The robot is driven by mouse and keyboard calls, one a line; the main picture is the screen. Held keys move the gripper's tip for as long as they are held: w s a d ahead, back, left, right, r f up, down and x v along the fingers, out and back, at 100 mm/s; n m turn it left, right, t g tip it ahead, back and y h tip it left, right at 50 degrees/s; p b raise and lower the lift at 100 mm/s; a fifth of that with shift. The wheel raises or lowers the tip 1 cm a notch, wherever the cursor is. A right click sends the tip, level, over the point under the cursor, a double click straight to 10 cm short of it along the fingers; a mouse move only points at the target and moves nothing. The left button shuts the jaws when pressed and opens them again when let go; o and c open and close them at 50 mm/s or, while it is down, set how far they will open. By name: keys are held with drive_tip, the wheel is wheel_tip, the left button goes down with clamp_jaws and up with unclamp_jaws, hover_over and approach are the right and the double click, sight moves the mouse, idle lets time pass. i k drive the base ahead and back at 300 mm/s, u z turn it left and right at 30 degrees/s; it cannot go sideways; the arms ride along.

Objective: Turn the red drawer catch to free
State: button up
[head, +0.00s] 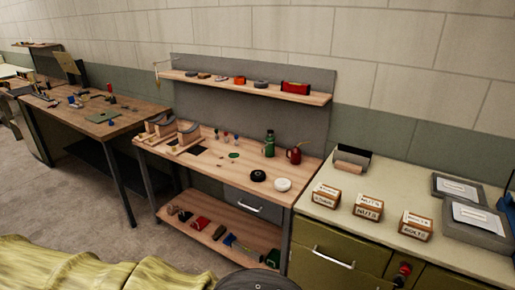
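A small red catch (404,269) sits on the front of the olive-green cabinet (310,262) at the lower right. It is beside the drawer with the pale bar handle (333,257), to the right of that handle. The drawer front looks flush with the cabinet. The catch is too small to tell which way it is turned. My gripper is not in view.
Label-fronted boxes (368,206) and grey trays (478,219) stand on the cabinet's pale top. A wooden workbench (222,176) with a lower shelf adjoins it on the left. A yellow-green ribbed surface (90,270) fills the lower left. Grey floor (60,195) shows beyond.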

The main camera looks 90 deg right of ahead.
sight(406, 266)
drive_tip(key=i, duration=0.95)
drive_tip(key=z, duration=3.65)
drive_tip(key=k, duration=0.35)
drive_tip(key=u, duration=0.2)
